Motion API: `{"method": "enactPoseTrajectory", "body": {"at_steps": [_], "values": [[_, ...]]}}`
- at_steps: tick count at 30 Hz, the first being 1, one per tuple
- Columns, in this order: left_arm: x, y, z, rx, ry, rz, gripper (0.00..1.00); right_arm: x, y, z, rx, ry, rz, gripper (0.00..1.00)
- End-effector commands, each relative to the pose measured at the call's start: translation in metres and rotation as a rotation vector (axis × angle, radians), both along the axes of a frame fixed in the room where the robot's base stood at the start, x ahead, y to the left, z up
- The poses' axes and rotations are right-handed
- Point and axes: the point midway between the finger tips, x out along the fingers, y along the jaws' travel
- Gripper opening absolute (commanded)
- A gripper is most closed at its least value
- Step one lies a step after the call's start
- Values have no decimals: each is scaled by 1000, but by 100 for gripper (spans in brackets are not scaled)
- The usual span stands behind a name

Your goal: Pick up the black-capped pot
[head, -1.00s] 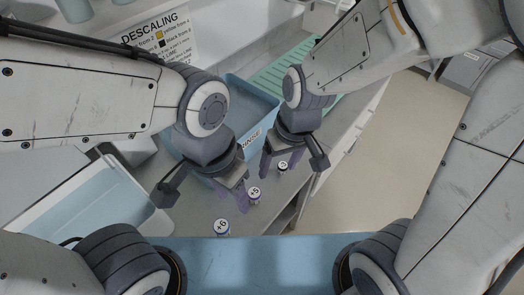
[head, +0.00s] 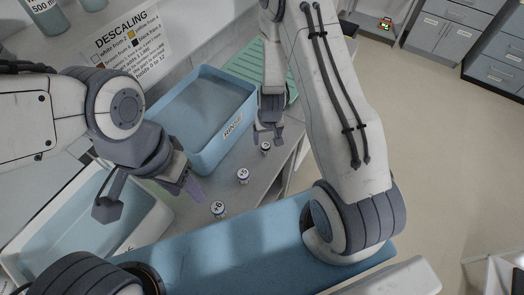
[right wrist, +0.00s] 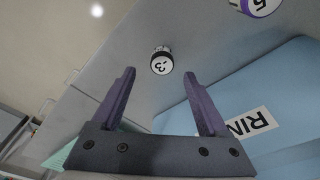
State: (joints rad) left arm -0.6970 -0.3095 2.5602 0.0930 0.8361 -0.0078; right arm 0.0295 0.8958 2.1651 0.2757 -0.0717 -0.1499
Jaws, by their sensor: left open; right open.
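Three small pots with numbered white tops stand on the grey counter. The far one (head: 265,148), marked 3, has a black band around its top in the right wrist view (right wrist: 161,62); it looks like the black-capped pot. The middle pot (head: 243,176) and near pot (head: 218,209) have blue or purple bands. My right gripper (head: 268,133) is open and empty close to the black-banded pot. In the right wrist view, that pot shows beyond and between the spread fingertips (right wrist: 160,88), apart from them. My left gripper (head: 152,197) is open and empty, left of the near pot.
A blue basin (head: 203,152) labelled RINSE stands just left of the pots. A white-rimmed tray (head: 160,218) lies below my left gripper. A green ribbed mat (head: 245,62) is behind. The counter's right edge is close to the far pot, with open floor beyond.

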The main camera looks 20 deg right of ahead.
Motion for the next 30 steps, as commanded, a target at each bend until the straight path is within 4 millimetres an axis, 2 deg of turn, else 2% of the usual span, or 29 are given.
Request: {"method": "enactPoseTrajectory", "body": {"at_steps": [7, 15, 24, 25, 29, 30], "values": [[0, 0, -1, -1, -1, 1, 50, 1, 1, -23, 0, 4, 1, 77], [0, 0, 12, -1, -1, -1, 50, 5, 0, -50, 0, 3, -3, 77], [0, 0, 12, -1, -1, 0, 50, 6, 0, -56, 1, 0, -4, 77], [0, 0, 12, -1, -1, 0, 50, 6, 0, -56, 1, 0, -4, 73], [0, 0, 12, -1, -1, 0, 50, 6, 0, -56, 1, 1, -4, 24], [0, 0, 12, -1, -1, -1, 50, 6, 0, -56, 1, 1, -4, 8]]}}
